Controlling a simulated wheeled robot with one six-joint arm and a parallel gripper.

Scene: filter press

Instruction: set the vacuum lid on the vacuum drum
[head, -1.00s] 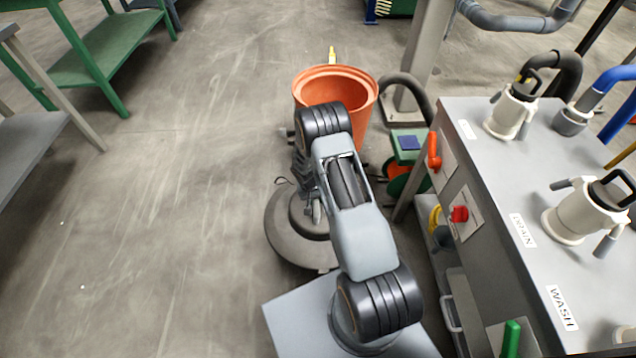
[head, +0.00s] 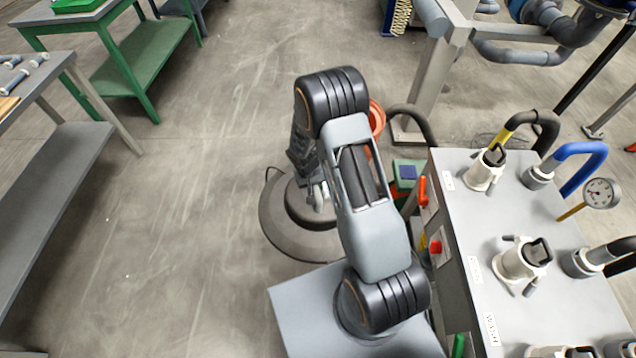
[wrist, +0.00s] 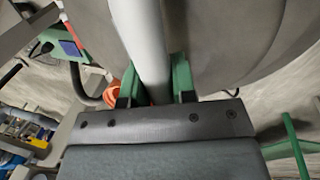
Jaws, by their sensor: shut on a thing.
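The vacuum lid (head: 284,235) is a wide dark grey disc with a raised middle, left of my arm in the head view. It fills much of the wrist view as a large grey round surface (wrist: 220,45), with a pale bar (wrist: 145,40) across it. My gripper (wrist: 155,82) has green fingers on both sides of this bar and is shut on it. The lid looks held above the floor. The orange drum (head: 376,122), which I take for the vacuum drum, is mostly hidden behind my arm. A small orange patch (wrist: 113,92) shows in the wrist view.
A grey bench (head: 510,215) with valves and hoses stands on the right. A green unit with a blue panel (head: 406,171) and a black hose are beside the drum. A grey post (head: 436,80) stands behind. Tables line the left; the floor (head: 190,210) between is clear.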

